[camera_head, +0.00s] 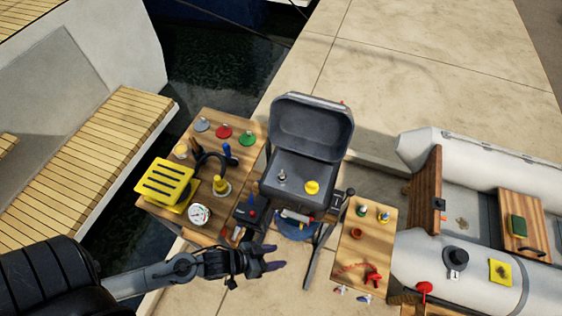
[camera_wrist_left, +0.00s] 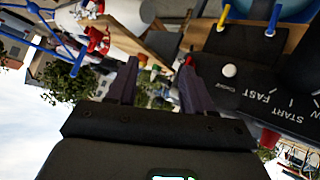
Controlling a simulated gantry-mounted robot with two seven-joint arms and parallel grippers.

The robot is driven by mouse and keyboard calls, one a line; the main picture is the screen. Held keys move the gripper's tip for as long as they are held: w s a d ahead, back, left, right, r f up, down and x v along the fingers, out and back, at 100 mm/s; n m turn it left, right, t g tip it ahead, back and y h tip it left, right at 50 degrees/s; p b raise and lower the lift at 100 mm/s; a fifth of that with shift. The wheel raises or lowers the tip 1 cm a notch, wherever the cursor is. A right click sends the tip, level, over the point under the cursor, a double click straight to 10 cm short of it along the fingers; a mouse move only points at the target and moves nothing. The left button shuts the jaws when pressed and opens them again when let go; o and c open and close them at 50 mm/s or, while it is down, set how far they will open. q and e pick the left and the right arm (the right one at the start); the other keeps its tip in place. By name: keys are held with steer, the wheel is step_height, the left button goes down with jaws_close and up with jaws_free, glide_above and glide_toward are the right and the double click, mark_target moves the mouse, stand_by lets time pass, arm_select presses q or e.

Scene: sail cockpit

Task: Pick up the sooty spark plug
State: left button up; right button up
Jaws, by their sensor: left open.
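I cannot say for sure which thing is the sooty spark plug. A small grey plug-like piece (camera_head: 281,176) stands upright in the open grey motor housing (camera_head: 300,160), left of a yellow cap (camera_head: 312,187). Two more small upright pieces, one with a green base (camera_head: 361,210) and one with a yellow base (camera_head: 383,215), stand on the right wooden table. My left gripper (camera_head: 275,258) is open and empty, below the housing and left of that table. Its two dark fingers are spread in the left wrist view (camera_wrist_left: 160,68). My right gripper is not in view.
The left wooden table (camera_head: 225,120) holds a yellow slotted box (camera_head: 165,184), a white gauge (camera_head: 199,215) and several coloured pieces. A red clamp-like thing (camera_head: 372,276) lies on the right table (camera_head: 346,250). A grey inflatable boat (camera_head: 480,155) lies at right.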

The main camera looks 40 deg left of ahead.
mark_target(281, 173)
arm_select(q)
steer(key=w+a+r+t+y, duration=0.1)
steer(key=w+a+r, duration=0.2)
steer(key=w+a, duration=0.2)
steer(key=w+a+r+t+y, duration=0.1)
steer(key=w+a+r+t, duration=0.1)
steer(key=w+a, duration=0.3)
steer(key=w+a+r+n+t+y, duration=0.1)
steer(key=w+a+r, duration=0.3)
steer(key=w+a, duration=0.1)
steer(key=shift+w+a+t+y, duration=0.25)
steer(key=shift+w+t+y, duration=0.05)
steer(key=shift+w, duration=0.55)
steer(key=shift+x, duration=3.1)
steer(key=shift+d, duration=0.1)
jaws_close()
